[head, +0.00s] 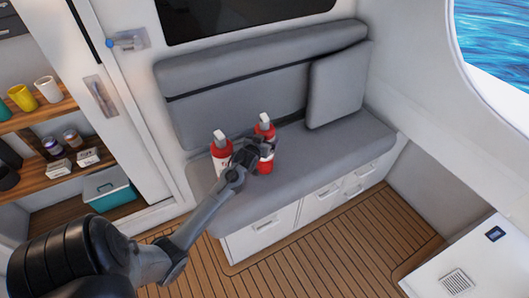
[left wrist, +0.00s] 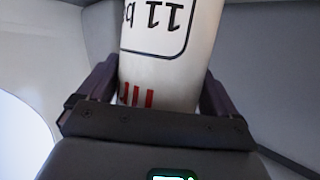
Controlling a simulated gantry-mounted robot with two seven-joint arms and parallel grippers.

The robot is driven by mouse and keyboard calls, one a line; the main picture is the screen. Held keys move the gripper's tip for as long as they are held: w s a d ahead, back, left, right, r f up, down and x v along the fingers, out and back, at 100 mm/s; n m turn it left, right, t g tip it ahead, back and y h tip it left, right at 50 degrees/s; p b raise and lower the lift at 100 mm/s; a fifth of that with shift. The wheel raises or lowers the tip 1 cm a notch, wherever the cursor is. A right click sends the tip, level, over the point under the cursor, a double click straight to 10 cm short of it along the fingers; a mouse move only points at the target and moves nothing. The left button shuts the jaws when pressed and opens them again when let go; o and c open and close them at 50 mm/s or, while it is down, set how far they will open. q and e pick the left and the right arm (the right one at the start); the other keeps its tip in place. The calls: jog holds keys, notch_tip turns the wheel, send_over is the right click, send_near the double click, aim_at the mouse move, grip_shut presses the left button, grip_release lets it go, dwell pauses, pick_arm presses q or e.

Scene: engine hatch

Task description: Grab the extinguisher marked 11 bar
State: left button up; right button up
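Two red extinguishers with white labels and pale tops stand upright on the grey bench seat: a left one (head: 221,155) and a right one (head: 265,163). My left gripper (head: 256,148) is at the right extinguisher and hides part of it. In the left wrist view, a white label reading "11 b", upside down and cut off by the frame, is on the extinguisher (left wrist: 165,75) between my two fingers. The fingers lie close along both sides of it; whether they press on it I cannot tell. My right gripper is not in view.
The bench seat (head: 330,150) has a backrest behind and a loose cushion (head: 338,87) to the right. Shelves with cups (head: 47,89) and jars stand at the left. A white counter (head: 465,265) is at the lower right. The wooden floor (head: 350,240) is clear.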

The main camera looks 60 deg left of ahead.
pick_arm(q)
jog(key=c, duration=1.4)
jog(key=shift+r, duration=0.2)
jog(key=shift+c, duration=1.1)
jog(key=shift+r, duration=0.15)
